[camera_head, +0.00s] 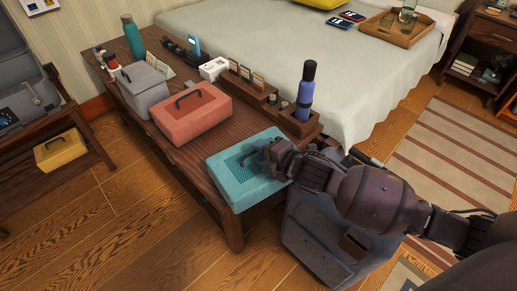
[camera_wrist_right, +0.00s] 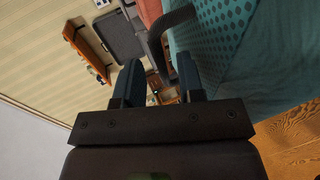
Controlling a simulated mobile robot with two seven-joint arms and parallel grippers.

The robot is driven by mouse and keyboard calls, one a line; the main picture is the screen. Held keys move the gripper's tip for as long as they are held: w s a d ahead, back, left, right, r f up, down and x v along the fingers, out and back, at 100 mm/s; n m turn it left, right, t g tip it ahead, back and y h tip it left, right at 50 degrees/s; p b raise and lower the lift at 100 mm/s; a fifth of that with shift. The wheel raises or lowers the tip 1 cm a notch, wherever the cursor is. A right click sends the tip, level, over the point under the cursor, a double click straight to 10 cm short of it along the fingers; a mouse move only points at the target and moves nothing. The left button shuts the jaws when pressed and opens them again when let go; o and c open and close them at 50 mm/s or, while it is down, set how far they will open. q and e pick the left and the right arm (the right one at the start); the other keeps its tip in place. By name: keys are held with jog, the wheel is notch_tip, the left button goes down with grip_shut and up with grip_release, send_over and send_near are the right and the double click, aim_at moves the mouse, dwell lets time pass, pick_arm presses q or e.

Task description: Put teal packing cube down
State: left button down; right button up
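The teal packing cube (camera_head: 232,172) lies flat at the near right end of the slatted wooden bench (camera_head: 190,155) and appears to rest on its top. My right gripper (camera_head: 270,152) is at the cube's right side, over its top, and hides part of it. In the right wrist view the gripper's two fingers (camera_wrist_right: 160,82) stand apart with nothing visible between them. The cube's dark handle (camera_wrist_right: 172,22) shows just beyond the fingertips, and the dotted teal cube (camera_wrist_right: 245,50) fills the right side. My left gripper is out of view.
A coral packing cube (camera_head: 190,115) and a grey one (camera_head: 143,90) sit farther along the bench. A wooden organizer (camera_head: 250,92) and a blue bottle (camera_head: 305,92) stand along its back edge. A grey-blue bag (camera_head: 315,245) is on the floor beside the bench, below my right arm.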

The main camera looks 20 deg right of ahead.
pick_arm(q)
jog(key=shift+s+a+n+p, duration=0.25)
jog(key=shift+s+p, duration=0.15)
jog(key=shift+p, duration=0.25)
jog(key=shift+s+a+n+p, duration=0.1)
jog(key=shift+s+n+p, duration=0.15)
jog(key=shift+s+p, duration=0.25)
pick_arm(e)
jog(key=v, duration=1)
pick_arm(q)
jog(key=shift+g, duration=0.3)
pick_arm(e)
jog(key=s+d+f+m+g+h, duration=0.1)
jog(key=s+f+m, duration=0.3)
jog(key=s+m, duration=0.5)
jog(key=s+d+f+m+g+h, duration=0.1)
jog(key=s+f+m+g+h, duration=0.1)
jog(key=s+m, duration=0.7)
jog(key=s+f+h, duration=0.1)
jog(key=s+f, duration=0.1)
jog(key=s, duration=0.6)
jog(key=shift+s+d+m, duration=0.15)
jog(key=shift+s+m, duration=0.15)
jog(key=shift+s, duration=0.1)
jog(key=shift+s+d+f+m+h, duration=0.1)
jog(key=shift+s+m+h, duration=0.2)
jog(key=shift+c, duration=1.1)
jog(key=shift+s, duration=0.1)
grip_shut()
